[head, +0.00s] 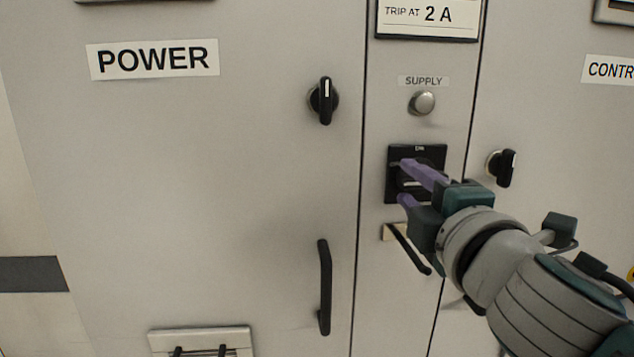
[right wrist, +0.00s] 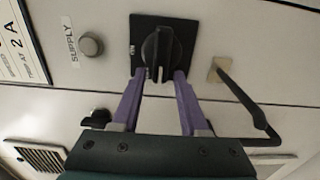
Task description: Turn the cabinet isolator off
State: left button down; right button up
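The cabinet isolator (head: 395,158) is a black square plate with a black rotary knob, on the narrow middle panel below the SUPPLY button. Its plate carries an "ON" mark at the top edge. In the right wrist view the isolator's knob (right wrist: 160,47) stands out towards me. My right gripper (head: 403,182) is in front of the isolator, its purple fingers apart. In the right wrist view the gripper's fingertips (right wrist: 160,76) lie on either side of the knob's near end. I cannot tell whether they touch it. My left gripper is not in view.
A round SUPPLY button (head: 422,102) is above the isolator. A black handle on a beige plate (head: 393,232) is just below. Black rotary latches are on the left door (head: 324,100) and right door (head: 503,167). A POWER label (head: 153,60) and door handle (head: 324,287) are on the left.

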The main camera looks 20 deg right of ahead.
jog(key=shift+o, duration=0.5)
jog(key=shift+s, duration=0.1)
jog(key=b+v, duration=0.2)
jog(key=v, duration=0.7)
jog(key=shift+s, duration=0.4)
